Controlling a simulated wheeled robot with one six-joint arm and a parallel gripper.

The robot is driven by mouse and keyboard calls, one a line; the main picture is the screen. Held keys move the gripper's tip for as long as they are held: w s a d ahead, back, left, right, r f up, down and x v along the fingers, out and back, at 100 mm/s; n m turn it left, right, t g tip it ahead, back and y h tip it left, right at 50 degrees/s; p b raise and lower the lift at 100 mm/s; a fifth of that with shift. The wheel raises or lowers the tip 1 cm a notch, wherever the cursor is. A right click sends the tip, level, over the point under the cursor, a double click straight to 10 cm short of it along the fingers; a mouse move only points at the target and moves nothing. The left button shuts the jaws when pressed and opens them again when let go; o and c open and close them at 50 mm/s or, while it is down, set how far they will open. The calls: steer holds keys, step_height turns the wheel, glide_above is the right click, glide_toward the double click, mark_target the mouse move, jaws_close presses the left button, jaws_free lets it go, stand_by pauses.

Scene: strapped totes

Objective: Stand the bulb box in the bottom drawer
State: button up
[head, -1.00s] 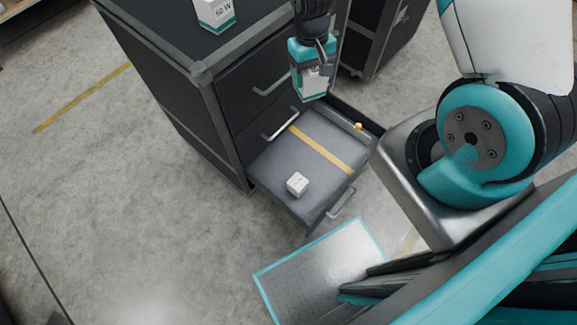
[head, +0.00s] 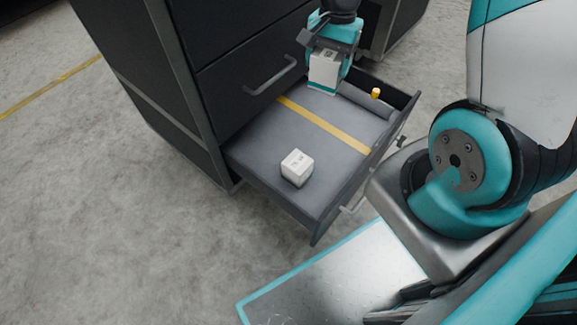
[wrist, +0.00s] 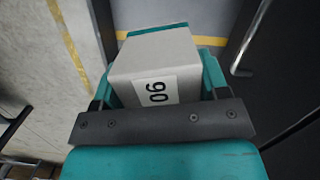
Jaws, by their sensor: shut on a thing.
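The bulb box (head: 324,69) is a white box with a teal edge at its lower end and a dark printed label. My gripper (head: 331,62) is shut on it and holds it upright over the far part of the open bottom drawer (head: 272,203). In the wrist view, the box (wrist: 157,62) sits between the teal fingers of my gripper (wrist: 160,85), with a "90" label facing the camera. I cannot tell whether the box's lower end touches the drawer floor.
A small white cube box (head: 297,168) lies in the drawer's near part. A yellow strip (head: 325,125) crosses the drawer floor. A grey roll (head: 366,98) and a small yellow knob (head: 375,93) are at the far end. A closed drawer's handle (head: 270,76) is above.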

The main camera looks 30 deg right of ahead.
mark_target(331, 87)
steer(key=f+m+b, duration=0.1)
steer(key=f+b, duration=0.3)
steer(key=b, duration=0.1)
steer(key=s+d+f+m+b, duration=0.1)
steer(key=f+b, duration=0.1)
steer(key=f, duration=0.1)
steer(key=shift+m, duration=0.3)
step_height(331, 87, down, 20)
steer(key=b, duration=1.1)
steer(key=shift+f, duration=0.1)
steer(key=o, duration=1)
steer(key=shift+c, duration=0.2)
